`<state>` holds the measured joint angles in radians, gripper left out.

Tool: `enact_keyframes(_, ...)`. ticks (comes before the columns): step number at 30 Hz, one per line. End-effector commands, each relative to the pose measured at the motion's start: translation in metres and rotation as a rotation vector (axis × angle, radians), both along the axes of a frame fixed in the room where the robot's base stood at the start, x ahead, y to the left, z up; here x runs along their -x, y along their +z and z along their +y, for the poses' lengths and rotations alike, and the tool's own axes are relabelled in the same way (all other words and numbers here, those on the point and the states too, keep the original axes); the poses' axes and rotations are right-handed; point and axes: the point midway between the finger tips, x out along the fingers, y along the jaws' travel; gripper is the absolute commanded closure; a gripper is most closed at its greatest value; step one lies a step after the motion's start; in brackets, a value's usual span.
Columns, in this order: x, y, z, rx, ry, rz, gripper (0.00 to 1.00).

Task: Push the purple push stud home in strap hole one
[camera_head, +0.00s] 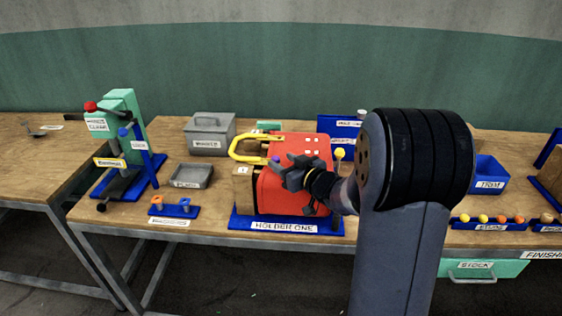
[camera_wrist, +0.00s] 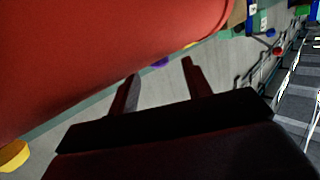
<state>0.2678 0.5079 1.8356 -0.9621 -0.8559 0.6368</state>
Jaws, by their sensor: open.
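A red rounded bag-like body (camera_head: 275,190) with a yellow handle (camera_head: 238,147) stands on the blue base marked HOLDER ONE (camera_head: 240,224). A small purple stud (camera_head: 275,159) shows at its front, just beyond my fingertips. My gripper (camera_head: 283,166) is open in front of the red body. In the wrist view, the purple stud (camera_wrist: 160,62) lies ahead between the two open fingers (camera_wrist: 160,71), partly covered by the red body's edge (camera_wrist: 110,60). I cannot tell whether a finger touches it. The strap hole and how deep the stud sits are not visible.
A green clamp press (camera_head: 125,120) with a red knob stands at left. A yellow-topped pin (camera_head: 340,154) stands right of the red body.

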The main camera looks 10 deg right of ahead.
Motion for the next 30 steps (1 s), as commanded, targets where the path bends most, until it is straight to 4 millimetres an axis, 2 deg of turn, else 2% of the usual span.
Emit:
enact_keyframes(9, 0.058, 0.009, -0.026, 0.003, -0.004, 0.0, 0.53)
enact_keyframes(13, 0.073, 0.012, -0.032, 0.0, -0.003, 0.0, 0.53)
enact_keyframes(19, 0.081, 0.013, -0.035, 0.001, 0.0, 0.001, 0.53)
enact_keyframes(30, 0.078, 0.012, -0.033, 0.0, 0.001, 0.001, 0.53)
